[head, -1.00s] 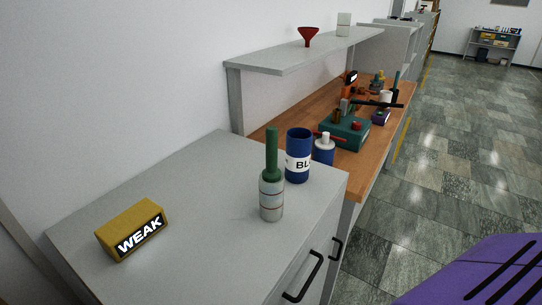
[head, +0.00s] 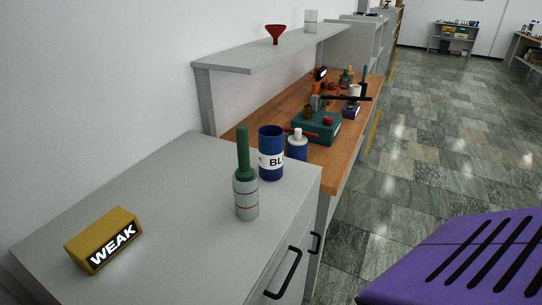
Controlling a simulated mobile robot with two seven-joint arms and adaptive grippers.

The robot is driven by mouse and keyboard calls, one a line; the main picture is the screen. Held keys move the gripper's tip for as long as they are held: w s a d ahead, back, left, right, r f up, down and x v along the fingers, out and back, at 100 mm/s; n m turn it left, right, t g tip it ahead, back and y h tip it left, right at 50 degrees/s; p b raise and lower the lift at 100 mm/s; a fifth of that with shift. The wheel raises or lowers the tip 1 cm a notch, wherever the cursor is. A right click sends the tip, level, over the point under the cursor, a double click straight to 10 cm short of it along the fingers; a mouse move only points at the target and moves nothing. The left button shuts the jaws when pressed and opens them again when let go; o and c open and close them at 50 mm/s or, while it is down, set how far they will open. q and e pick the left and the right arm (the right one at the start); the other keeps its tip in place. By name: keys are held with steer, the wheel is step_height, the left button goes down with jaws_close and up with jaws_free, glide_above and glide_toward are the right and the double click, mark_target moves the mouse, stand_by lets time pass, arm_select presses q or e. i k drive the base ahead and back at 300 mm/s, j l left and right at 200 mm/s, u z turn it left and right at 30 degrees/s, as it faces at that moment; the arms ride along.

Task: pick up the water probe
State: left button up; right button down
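A green rod-like handle (head: 243,154) stands upright in a light grey cylinder (head: 246,199) with thin coloured rings, on the grey cabinet top. This may be the water probe, but no label confirms it, and its lower part is hidden inside or behind the cylinder wall. A blue cup (head: 271,143) with a white label reading "BL", partly cut off from view, stands just behind it to the right. A yellow block (head: 105,232) marked "WEAK" lies at the left of the same top. Neither of my grippers is in view.
The grey cabinet (head: 170,190) has black handles on its front. Behind it are a wooden bench (head: 327,172) with a teal device (head: 316,127), a blue bottle with white cap (head: 297,147), and a shelf (head: 270,53) holding a red funnel (head: 275,33).

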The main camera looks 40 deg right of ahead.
mark_target(245, 173)
steer(key=l+z, duration=0.3)
steer(key=z, duration=0.2)
steer(key=l+z, duration=0.65)
steer(key=z, duration=0.3)
